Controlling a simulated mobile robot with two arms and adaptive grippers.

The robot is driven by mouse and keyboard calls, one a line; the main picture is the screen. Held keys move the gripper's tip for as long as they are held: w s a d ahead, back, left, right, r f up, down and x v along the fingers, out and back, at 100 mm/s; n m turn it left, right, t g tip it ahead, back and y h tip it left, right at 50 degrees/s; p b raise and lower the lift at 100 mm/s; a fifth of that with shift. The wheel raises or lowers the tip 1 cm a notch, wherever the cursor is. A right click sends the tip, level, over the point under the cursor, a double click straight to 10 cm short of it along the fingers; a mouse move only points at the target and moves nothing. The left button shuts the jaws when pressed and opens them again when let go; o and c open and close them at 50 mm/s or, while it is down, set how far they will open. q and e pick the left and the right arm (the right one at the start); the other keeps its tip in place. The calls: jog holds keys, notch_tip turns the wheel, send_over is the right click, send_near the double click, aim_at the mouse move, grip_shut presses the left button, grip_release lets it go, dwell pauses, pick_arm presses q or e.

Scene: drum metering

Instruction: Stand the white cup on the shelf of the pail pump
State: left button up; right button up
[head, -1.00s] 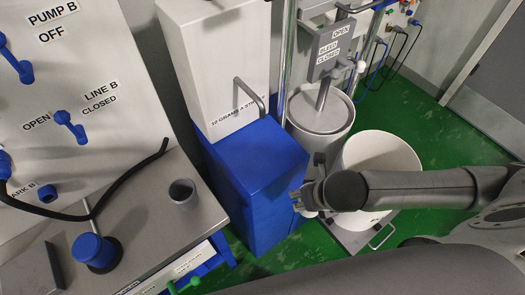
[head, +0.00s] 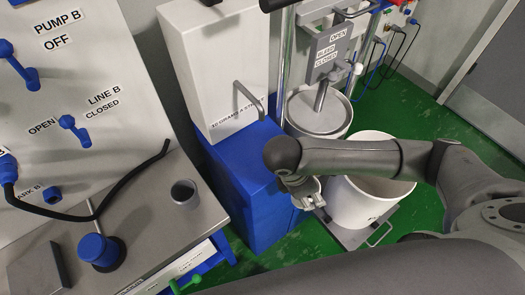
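My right gripper (head: 304,194) hangs from the arm that comes in from the right, between the blue pedestal and the white pail. It points down and is partly hidden by its own wrist. A small pale patch shows by its fingers; I cannot tell whether it is the white cup. No white cup can be made out clearly elsewhere. A white pump box (head: 212,65) with a bent spout and a grams-a-stroke label stands above a blue ledge (head: 238,150). A grey drum (head: 320,112) with an OPEN/BLEED/CLOSED plate stands behind. My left gripper is not in view.
A blue-capped knob (head: 97,250) and a black hose (head: 125,178) are also there. The large white pail (head: 362,200) sits under my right arm. Green floor is free at right.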

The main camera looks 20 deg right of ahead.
jog(key=w+a, duration=0.1)
jog(key=w, duration=0.3)
jog(key=w+a, duration=0.2)
jog(key=w, duration=0.2)
jog(key=w+a, duration=0.1)
jog(key=w, duration=0.3)
jog(key=shift+a, duration=0.25)
jog(key=shift+w+a, duration=0.25)
jog(key=shift+w, duration=0.45)
jog(key=w, duration=0.1)
jog(key=w+a, duration=0.1)
jog(key=w, duration=0.1)
jog(key=shift+w+a, duration=0.1)
jog(key=shift+w, duration=0.15)
jog(key=shift+f+p, duration=0.25)
jog(key=shift+p, duration=0.2)
jog(key=shift+f, duration=0.1)
jog(key=o, duration=0.8)
